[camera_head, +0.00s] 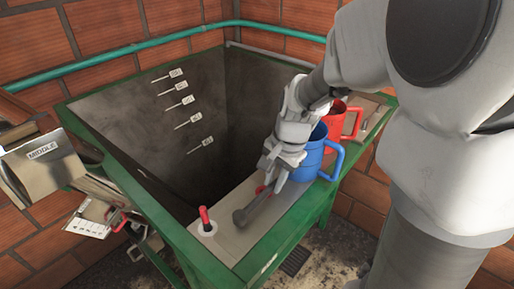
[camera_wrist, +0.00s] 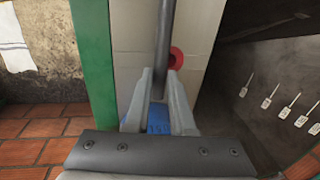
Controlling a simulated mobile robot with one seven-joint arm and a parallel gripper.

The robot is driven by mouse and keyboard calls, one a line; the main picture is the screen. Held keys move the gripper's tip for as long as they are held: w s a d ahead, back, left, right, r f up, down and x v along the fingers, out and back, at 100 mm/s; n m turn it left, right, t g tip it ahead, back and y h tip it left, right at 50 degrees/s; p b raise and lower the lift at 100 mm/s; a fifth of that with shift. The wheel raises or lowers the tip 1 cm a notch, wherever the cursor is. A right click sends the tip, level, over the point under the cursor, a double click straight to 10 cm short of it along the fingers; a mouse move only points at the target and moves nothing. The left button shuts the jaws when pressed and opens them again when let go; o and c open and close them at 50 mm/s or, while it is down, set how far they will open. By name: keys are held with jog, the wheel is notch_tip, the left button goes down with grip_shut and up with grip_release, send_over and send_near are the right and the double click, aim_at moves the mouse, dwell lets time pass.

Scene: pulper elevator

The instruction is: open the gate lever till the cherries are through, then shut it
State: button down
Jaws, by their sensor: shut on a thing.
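My gripper (camera_head: 272,177) is over the ledge at the near right of the green-framed tank (camera_head: 150,205). It is shut on a dark grey bar (camera_head: 246,212) with a rounded end. In the wrist view the bar (camera_wrist: 164,35) runs up from between the fingers (camera_wrist: 159,80). I cannot tell whether this bar is the gate lever. A red round part (camera_wrist: 176,58) sits beside the bar. A short red lever (camera_head: 205,216) stands upright in a white collar at the ledge's near end. No cherries are visible; much of the tank's inside is dark.
A blue mug (camera_head: 313,157) and a red mug (camera_head: 336,121) stand on the ledge behind my gripper. Several white tags (camera_head: 180,86) mark the tank's inner wall. A box labelled MIDDLE (camera_head: 45,158) is at the left. A teal pipe (camera_head: 110,58) runs along the brick wall.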

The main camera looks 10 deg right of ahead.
jog(key=shift+w+a+n, duration=0.65)
jog(key=shift+w+n, duration=0.2)
jog(key=shift+n, duration=0.15)
jog(key=w+a+n, duration=0.1)
jog(key=a+n, duration=0.1)
jog(key=w+a+n+g, duration=0.1)
jog(key=a+n, duration=0.1)
jog(key=w+a+n, duration=0.1)
jog(key=a+n, duration=0.1)
jog(key=n, duration=0.1)
jog(key=shift+w+a+y, duration=0.15)
jog(key=shift+a+y, duration=0.05)
jog(key=shift+y, duration=0.2)
jog(key=a+n+g, duration=0.1)
jog(key=a+n, duration=0.1)
jog(key=shift+a+n, duration=0.3)
jog(key=shift+n, duration=0.1)
jog(key=shift+a+n, duration=0.65)
jog(key=shift+n, duration=0.05)
jog(key=c, duration=0.8)
grip_release()
jog(key=shift+o, duration=0.2)
jog(key=shift+r, duration=0.1)
